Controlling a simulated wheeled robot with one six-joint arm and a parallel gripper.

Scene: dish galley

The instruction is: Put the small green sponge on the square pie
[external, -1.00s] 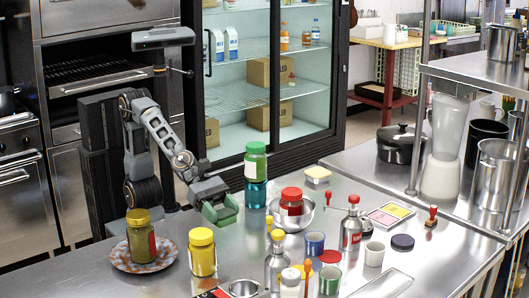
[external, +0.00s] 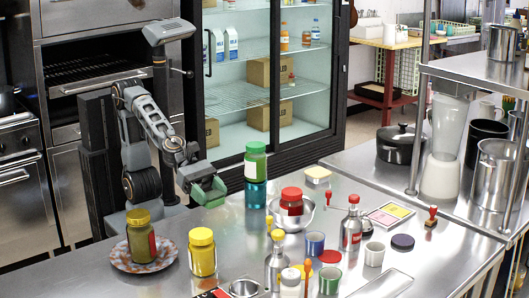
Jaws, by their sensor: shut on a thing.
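My gripper (external: 207,188) is shut on a green piece, the small green sponge (external: 214,190), and holds it up over the far left edge of the steel counter. The jaws hide part of the sponge, and its exact outline is hard to make out. A small pale, square-edged thing with a yellowish top (external: 318,175) sits on the counter near its back edge, right of my gripper. It looks like the square pie, but it is too small to be sure. The sponge is well apart from it.
Yellow-lidded jars (external: 202,252) stand in front. Bottles and cups crowd the front middle.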

